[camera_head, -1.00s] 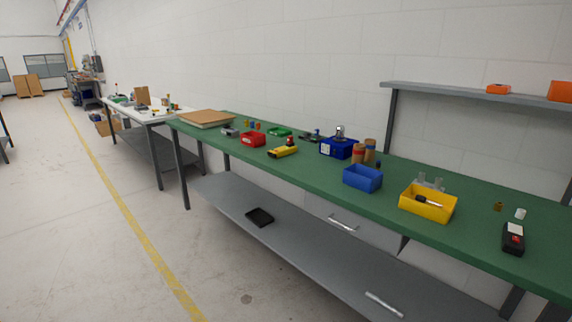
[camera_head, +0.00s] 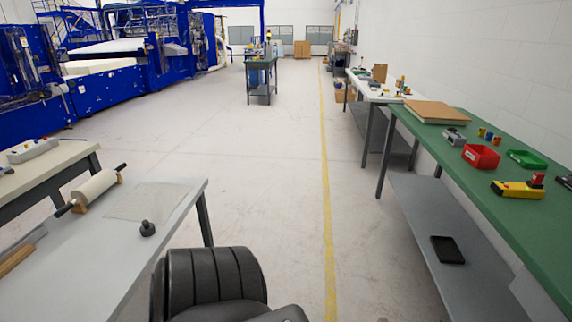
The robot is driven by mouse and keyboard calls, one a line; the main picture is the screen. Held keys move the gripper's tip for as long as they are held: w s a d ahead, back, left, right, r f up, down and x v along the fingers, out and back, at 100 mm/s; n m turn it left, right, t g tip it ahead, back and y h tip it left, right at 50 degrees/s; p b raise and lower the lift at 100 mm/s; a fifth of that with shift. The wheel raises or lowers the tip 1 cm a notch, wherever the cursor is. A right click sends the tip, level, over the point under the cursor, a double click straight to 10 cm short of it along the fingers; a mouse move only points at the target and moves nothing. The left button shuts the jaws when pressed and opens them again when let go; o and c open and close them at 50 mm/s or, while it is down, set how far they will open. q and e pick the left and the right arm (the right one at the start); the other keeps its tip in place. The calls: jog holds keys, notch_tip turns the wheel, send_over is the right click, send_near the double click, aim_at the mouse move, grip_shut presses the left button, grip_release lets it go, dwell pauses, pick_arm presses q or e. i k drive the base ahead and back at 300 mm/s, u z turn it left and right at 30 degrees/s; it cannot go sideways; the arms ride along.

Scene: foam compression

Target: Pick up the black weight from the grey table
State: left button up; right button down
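The black weight (camera_head: 147,229) stands on the grey table (camera_head: 110,262) at the lower left, close to the table's right edge. It is a small dark round piece with a knob on top. A thin pale sheet (camera_head: 146,201) lies flat on the table just behind it. A dark rounded part at the bottom centre looks like my own arm or body, right of the table. Neither gripper is in view.
A roller (camera_head: 92,190) lies at the grey table's back left. A green workbench (camera_head: 455,140) with bins runs along the right wall. Open floor with a yellow line (camera_head: 324,170) lies between. Blue machines (camera_head: 110,80) stand far left.

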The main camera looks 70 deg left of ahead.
aim_at(148, 229)
jog(key=u, duration=1.1)
